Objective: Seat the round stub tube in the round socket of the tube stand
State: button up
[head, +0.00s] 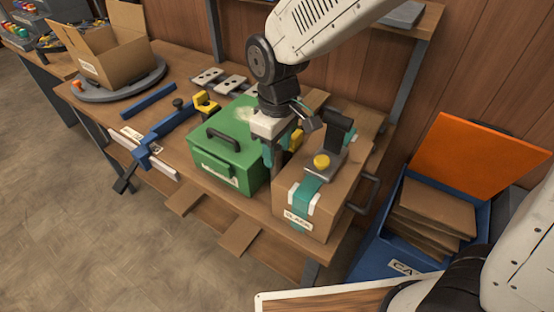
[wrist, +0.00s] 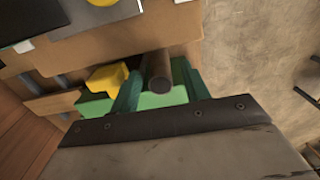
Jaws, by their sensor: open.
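A dark brown-grey round tube (wrist: 158,68), which looks like the stub tube, shows end-on in the wrist view between the two teal fingers of my gripper (wrist: 157,82). Narrow gaps show beside it, and the jaws are open around it. In the head view my gripper (head: 281,157) points down between the green box and the cardboard box, with part of the dark tube (head: 280,168) below it. The tube's lower end is hidden by the boxes. I cannot make out the tube stand or its round socket for certain.
A blue frame piece (head: 168,128), a yellow block (head: 205,103) and grey holed plates (head: 231,84) lie left on the workbench.

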aim_at(277, 167)
jog(key=shift+o, duration=0.4)
notch_tip(277, 167, up, 6)
jog(key=shift+r, duration=0.15)
jog(key=shift+s+f, duration=0.1)
jog(key=shift+f, duration=0.65)
jog(key=shift+w+a+f, duration=0.1)
jog(key=shift+f, duration=1.85)
jog(key=shift+w+a+f, duration=0.1)
jog(key=shift+f, duration=1.85)
grip_shut()
